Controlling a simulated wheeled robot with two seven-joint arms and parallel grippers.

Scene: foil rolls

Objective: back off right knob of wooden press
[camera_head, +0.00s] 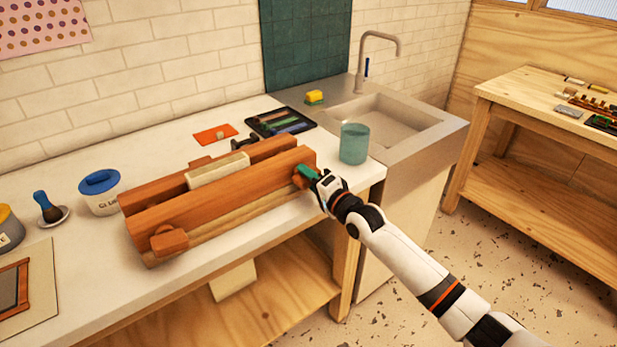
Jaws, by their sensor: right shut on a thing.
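The wooden press (220,203) lies lengthwise on the white bench, with two reddish-brown beams and a pale block (217,170) between them. Its left knob (169,241) sits on the front face near the left end. The right knob (299,181) is at the right end of the front face, mostly hidden by my gripper. My right gripper (308,174), with green fingertips, is shut on the right knob. My left gripper is out of view.
A teal glass (354,143) stands close behind my right gripper, near the sink (390,125). A dark tray (280,122) lies behind the press. A blue-lidded jar (101,192) and a brush (48,207) stand at left. The bench edge runs just in front of the press.

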